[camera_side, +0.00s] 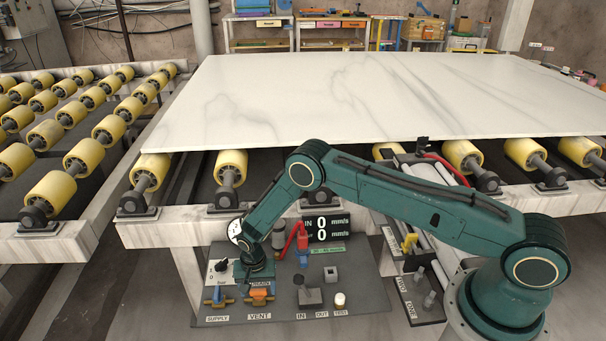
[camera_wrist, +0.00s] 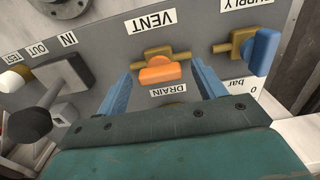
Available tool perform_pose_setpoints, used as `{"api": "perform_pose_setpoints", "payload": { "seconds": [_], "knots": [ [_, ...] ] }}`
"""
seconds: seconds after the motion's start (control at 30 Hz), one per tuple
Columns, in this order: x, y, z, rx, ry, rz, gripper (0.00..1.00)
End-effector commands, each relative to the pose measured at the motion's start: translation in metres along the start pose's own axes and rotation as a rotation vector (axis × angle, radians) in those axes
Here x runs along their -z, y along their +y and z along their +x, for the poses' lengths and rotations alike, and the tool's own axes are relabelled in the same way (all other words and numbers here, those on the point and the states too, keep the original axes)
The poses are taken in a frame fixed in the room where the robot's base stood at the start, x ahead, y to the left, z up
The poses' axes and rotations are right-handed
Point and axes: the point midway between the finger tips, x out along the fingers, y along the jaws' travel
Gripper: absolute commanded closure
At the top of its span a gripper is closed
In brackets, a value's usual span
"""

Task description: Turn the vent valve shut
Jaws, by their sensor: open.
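The vent valve's orange handle (camera_wrist: 160,73) sits on a brass body (camera_wrist: 153,54) beside the VENT label in the wrist view. The handle's long side runs roughly along the brass body, from one finger toward the other. My gripper (camera_wrist: 161,69) is open, with its blue fingers on either side of the handle and visible gaps between them and it. I cannot tell how deep the fingertips reach. In the side view the orange handle (camera_side: 259,295) shows just below my gripper (camera_side: 257,280), which partly covers the valve.
A dark lever (camera_wrist: 55,95) by the IN label is on the other side. In the side view, a red lever (camera_side: 291,240) and a display (camera_side: 328,228) stand behind. A marble slab (camera_side: 370,95) lies on rollers.

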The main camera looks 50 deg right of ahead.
Motion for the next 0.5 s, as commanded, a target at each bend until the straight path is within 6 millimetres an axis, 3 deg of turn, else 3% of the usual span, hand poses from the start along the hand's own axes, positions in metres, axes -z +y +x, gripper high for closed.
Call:
{"api": "perform_pose_setpoints", "payload": {
  "seconds": [0.13,0.37,0.5],
  "knots": [
    [0.0000,0.0000,0.0000,0.000,0.000,0.000,0.31],
    [0.0000,0.0000,-0.0002,0.000,0.000,0.000,0.76],
    [0.0000,-0.0001,-0.0003,0.000,0.000,-0.002,0.76]
  ]
}}
